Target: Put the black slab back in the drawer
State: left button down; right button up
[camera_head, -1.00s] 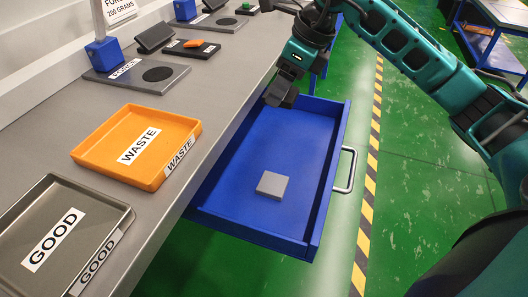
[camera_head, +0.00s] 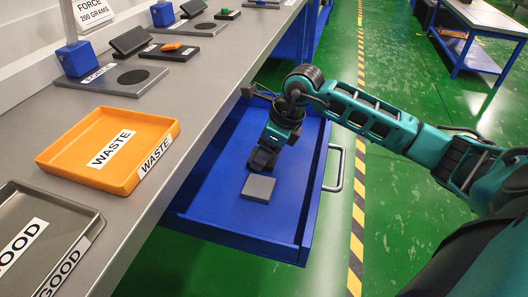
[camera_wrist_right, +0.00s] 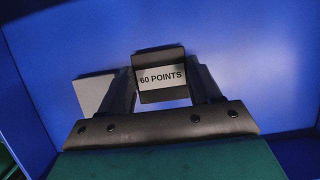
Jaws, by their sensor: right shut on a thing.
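My right gripper (camera_head: 264,158) is down inside the open blue drawer (camera_head: 300,232), just behind a grey slab (camera_head: 258,188) that lies flat on the drawer floor. In the right wrist view the fingers (camera_wrist_right: 163,90) are shut on the black slab (camera_wrist_right: 159,60), which carries a white label reading "60 POINTS". The grey slab also shows there (camera_wrist_right: 95,93), to the left of the left finger. I cannot tell whether the black slab touches the drawer floor. My left gripper is not in view.
The orange WASTE tray (camera_head: 60,147) and the dark GOOD tray (camera_head: 96,222) stand on the grey bench (camera_head: 190,110) left of the drawer. A force device (camera_head: 82,58) stands farther back. The drawer's front part is clear; its handle (camera_head: 336,168) is at the right.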

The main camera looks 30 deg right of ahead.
jog(key=shift+f, duration=0.2)
jog(key=o, duration=1.2)
jog(key=shift+c, duration=0.2)
jog(key=p+v, duration=0.2)
jog(key=v, duration=1)
jog(key=shift+r+p, duration=0.2)
jog(key=shift+p, duration=0.15)
